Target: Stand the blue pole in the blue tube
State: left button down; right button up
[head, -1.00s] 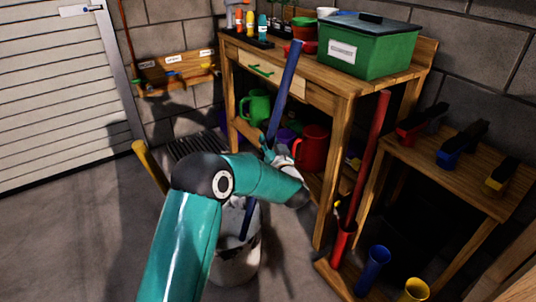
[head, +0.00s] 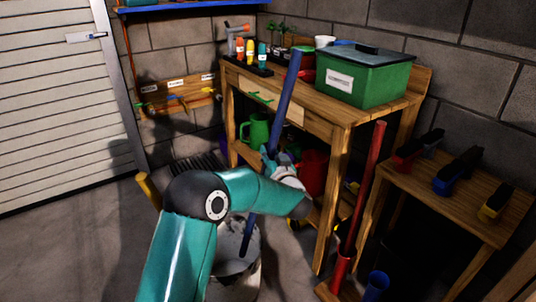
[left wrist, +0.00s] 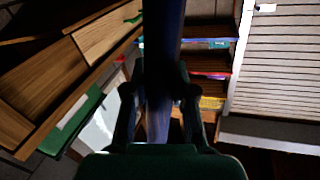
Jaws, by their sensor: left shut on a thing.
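The blue pole (head: 287,95) slants upright in my left gripper (head: 272,162), which is shut on it around its middle. In the left wrist view, the pole (left wrist: 162,45) runs between the two fingers (left wrist: 160,105). The pole's lower part shows below my arm, in front of or inside the pale bucket (head: 237,268); I cannot tell which. The blue tube (head: 377,283) is at the bottom edge of the head view, right of the bucket and apart from the pole. Its base is cut off. My right gripper is not in view.
A red pole (head: 366,180) stands in the red tube (head: 340,272) beside the blue tube. A yellow pole (head: 149,188) shows behind my arm. The wooden workbench (head: 335,112) carries a green box (head: 365,80). A low table (head: 455,195) with several clamps is on the right.

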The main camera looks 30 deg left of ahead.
aim_at(282, 118)
pick_arm(q)
jog(key=r+p, duration=0.3)
jog(key=r, duration=0.1)
jog(key=w+d+r+p, duration=0.1)
jog(key=r+p, duration=0.2)
jog(key=r, duration=0.1)
jog(key=d+r+p, duration=0.1)
jog(key=r+p, duration=0.3)
jog(key=shift+w+d, duration=0.1)
jog(key=shift+w, duration=0.25)
